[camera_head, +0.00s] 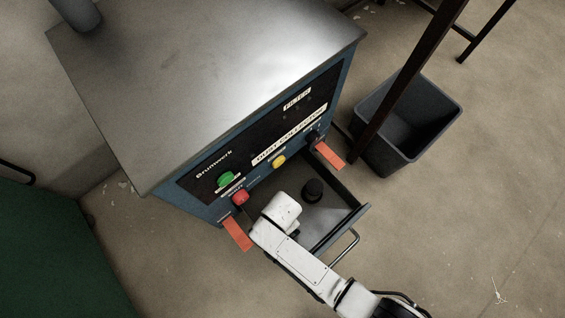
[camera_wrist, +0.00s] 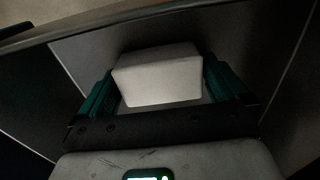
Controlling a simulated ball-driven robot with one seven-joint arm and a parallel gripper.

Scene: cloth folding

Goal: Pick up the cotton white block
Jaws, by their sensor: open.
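The white block (camera_wrist: 158,75) shows in the wrist view as a pale box with rounded edges. It lies inside a dark-walled space that matches the open drawer (camera_head: 338,229) of the blue cabinet. My gripper (camera_wrist: 160,88) has its two teal fingers apart, one on the left and one on the right of the block. Whether either finger touches the block I cannot tell. In the head view my white arm reaches into the drawer; the fingers and the block cannot be made out there.
A small black round object (camera_head: 313,190) stands in the drawer. The blue cabinet (camera_head: 210,85) has buttons on its front above the drawer. Orange tabs (camera_head: 237,234) stick out at both sides. A grey bin (camera_head: 412,122) stands at the right.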

